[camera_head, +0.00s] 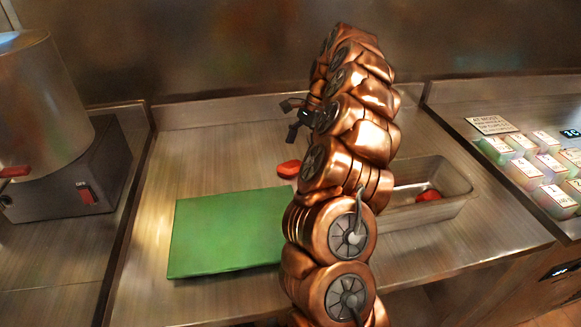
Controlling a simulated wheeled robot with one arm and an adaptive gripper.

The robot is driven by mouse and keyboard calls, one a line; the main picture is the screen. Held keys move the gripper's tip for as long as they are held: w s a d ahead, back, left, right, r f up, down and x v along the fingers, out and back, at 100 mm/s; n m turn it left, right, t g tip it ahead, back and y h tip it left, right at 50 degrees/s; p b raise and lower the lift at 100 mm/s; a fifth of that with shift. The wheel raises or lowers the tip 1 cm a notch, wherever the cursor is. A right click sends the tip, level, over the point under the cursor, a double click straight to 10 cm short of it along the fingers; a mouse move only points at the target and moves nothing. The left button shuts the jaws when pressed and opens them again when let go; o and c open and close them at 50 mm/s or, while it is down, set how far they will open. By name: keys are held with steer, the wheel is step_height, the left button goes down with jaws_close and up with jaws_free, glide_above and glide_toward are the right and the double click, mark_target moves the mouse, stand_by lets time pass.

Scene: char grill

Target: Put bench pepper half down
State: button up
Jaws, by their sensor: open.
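A red pepper half (288,168) lies on the steel bench, just beyond the back right corner of the green board (225,235). My copper arm hides part of the space to its right. My gripper (289,119) is dark and small in this view. It is open and appears above the pepper half in the picture, apart from it, with nothing seen between its fingers. Another red piece (428,195) lies in the steel tray (455,187) to the right of my arm; the arm covers the tray's left end.
A large steel pot (45,100) stands on a grey unit with a red switch (86,193) at the left. Small labelled containers (530,165) and a sign (492,125) are at the right. A steel wall closes the back. The green board's visible surface is bare.

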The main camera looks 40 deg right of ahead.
mark_target(292, 163)
steer(key=shift+p+x, duration=0.85)
steer(key=shift+x, duration=1.65)
steer(key=shift+r, duration=0.1)
steer(key=c, duration=1.3)
steer(key=shift+c, duration=0.2)
steer(key=shift+r, duration=0.1)
